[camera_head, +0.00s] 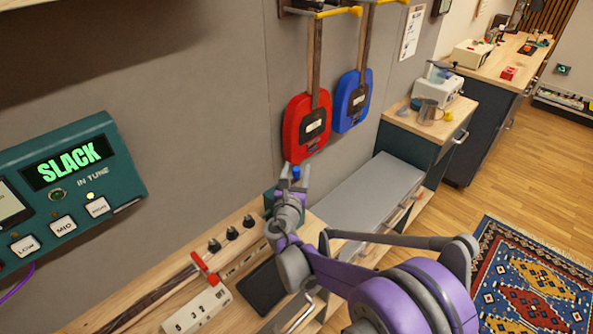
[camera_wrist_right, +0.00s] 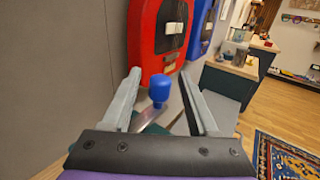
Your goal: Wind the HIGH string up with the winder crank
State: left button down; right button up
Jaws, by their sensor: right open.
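My right gripper (camera_head: 293,179) is open, with a blue knob (camera_head: 296,172) between or just beyond its fingers. In the right wrist view the open fingers (camera_wrist_right: 159,76) flank the blue knob (camera_wrist_right: 161,89), which sits on a metal shaft, probably the winder crank; contact cannot be told. A teal tuner box (camera_head: 90,180) at left reads SLACK in green. Its LOW, MID and a third button show, with a lit lamp above the third. Several dark tuning pegs (camera_head: 232,234) stand on the wooden bench (camera_head: 160,285) beside a stringed neck (camera_head: 145,303). My left gripper is not in view.
A red guitar-like instrument (camera_head: 296,135) and a blue one (camera_head: 343,115) hang on the wall behind the knob. A white numbered block (camera_head: 198,311) and a dark pad (camera_head: 262,288) lie on the bench. A grey surface (camera_head: 365,190) lies to the right, clear on top.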

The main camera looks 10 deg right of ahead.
jog(key=shift+c, duration=0.2)
grip_shut()
